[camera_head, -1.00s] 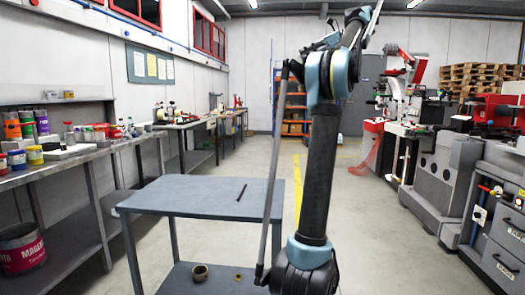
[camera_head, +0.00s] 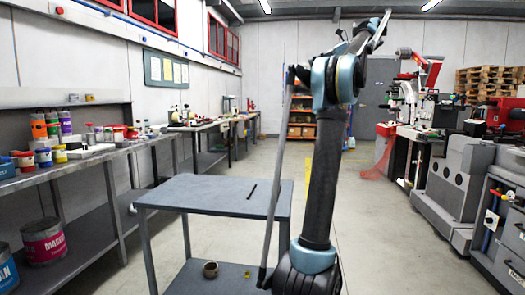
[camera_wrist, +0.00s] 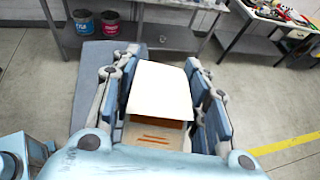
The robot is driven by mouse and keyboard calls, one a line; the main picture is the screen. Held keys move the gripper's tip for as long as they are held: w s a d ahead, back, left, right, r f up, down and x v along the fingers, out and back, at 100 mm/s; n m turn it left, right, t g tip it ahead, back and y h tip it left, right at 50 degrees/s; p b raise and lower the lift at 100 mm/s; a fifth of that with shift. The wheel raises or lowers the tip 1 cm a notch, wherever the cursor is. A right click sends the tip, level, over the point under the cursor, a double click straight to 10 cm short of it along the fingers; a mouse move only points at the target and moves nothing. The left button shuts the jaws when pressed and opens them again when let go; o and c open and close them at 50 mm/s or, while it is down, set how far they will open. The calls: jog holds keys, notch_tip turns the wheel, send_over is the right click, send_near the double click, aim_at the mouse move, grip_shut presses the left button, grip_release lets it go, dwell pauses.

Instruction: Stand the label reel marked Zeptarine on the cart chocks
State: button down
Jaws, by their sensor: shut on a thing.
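My gripper (camera_wrist: 160,66) is shut on a cream-white thing (camera_wrist: 158,88) with a flat pale face and orange streaks on its lower part. It looks like a label reel seen along its rim, but no name can be read. In the head view my gripper and its load cannot be made out clearly near the top of my arm. The grey cart (camera_head: 180,196) stands left of my arm, with a dark bar (camera_head: 252,191), perhaps a chock, on its top. In the wrist view, a grey top (camera_wrist: 88,62) that looks like the cart shows partly behind the fingers.
A long bench (camera_head: 22,180) with paint tins runs along the left wall; large ink cans (camera_head: 44,241) stand on its lower shelf. A brown ring (camera_head: 211,269) lies on the cart's lower shelf. Machines (camera_head: 450,175) line the right. The floor between is clear.

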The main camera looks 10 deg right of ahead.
jog(key=w+a+f+n+g, duration=0.1)
jog(key=w+a+f, duration=0.1)
jog(key=a+f, duration=0.55)
jog(key=w+a+f+y, duration=0.15)
jog(key=a+f, duration=0.25)
jog(key=f, duration=0.7)
jog(key=w+a+f+n+g, duration=0.1)
jog(key=w+a+f, duration=0.1)
jog(key=a+f, duration=0.5)
jog(key=s+a+f, duration=0.1)
jog(key=a+f, duration=0.2)
jog(key=f, duration=0.8)
jog(key=s+a+f+n+g, duration=0.1)
jog(key=s+a+f, duration=0.1)
jog(key=f, duration=0.9)
jog(key=shift+s+a, duration=0.15)
jog(key=shift+a, duration=0.4)
jog(key=c, duration=0.8)
grip_release()
jog(key=shift+c, duration=0.2)
jog(key=shift+d, duration=0.1)
